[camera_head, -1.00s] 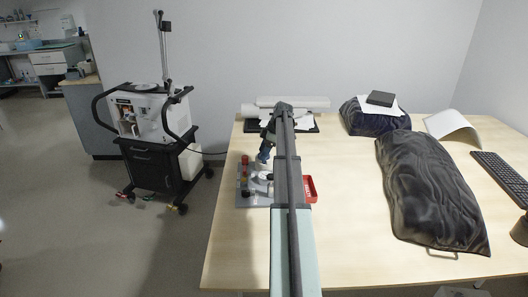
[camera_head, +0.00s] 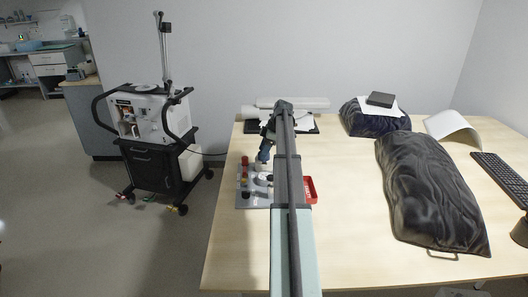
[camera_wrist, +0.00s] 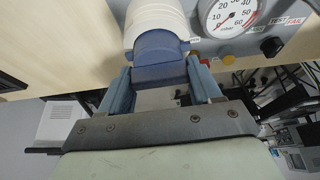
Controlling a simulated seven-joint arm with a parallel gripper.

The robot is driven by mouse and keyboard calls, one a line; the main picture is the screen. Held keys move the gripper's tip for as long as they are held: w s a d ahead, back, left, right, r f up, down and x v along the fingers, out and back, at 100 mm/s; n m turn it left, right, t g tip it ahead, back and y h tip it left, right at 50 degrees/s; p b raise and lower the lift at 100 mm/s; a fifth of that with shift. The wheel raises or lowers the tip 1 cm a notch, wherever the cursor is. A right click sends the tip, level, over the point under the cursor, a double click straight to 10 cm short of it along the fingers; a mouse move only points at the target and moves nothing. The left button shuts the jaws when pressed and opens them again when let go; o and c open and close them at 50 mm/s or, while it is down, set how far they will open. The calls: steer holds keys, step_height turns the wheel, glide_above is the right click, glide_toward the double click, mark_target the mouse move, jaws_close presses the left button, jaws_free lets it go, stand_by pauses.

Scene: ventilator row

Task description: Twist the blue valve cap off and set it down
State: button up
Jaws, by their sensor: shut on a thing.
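The blue valve cap (camera_wrist: 160,48) is in the wrist view, between the two fingers of my gripper (camera_wrist: 163,80). The gripper is shut on it. The cap sits against the end of a white ribbed cylinder (camera_wrist: 152,15), with no clear gap between them. In the head view my gripper (camera_head: 265,150) is over the grey valve panel (camera_head: 249,199) near the table's left edge. My arm hides part of the panel there, and the cap cannot be made out clearly.
A round gauge (camera_wrist: 228,14) is close beside the white cylinder. A red tray (camera_head: 311,183) lies right of my arm. The front of the wooden table (camera_head: 350,255) is clear. A ventilator cart (camera_head: 150,150) stands on the floor to the left.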

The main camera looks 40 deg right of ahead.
mark_target(259, 153)
steer(key=shift+r, duration=1.65)
steer(key=s+d, duration=0.2)
steer(key=d, duration=1.5)
steer(key=shift+a+f, duration=0.15)
steer(key=shift+f, duration=2.2)
steer(key=shift+a+f, duration=0.1)
steer(key=shift+f, duration=2.2)
steer(key=shift+f, duration=0.35)
steer(key=o, duration=0.9)
steer(key=shift+o, duration=0.2)
steer(key=shift+r, duration=0.15)
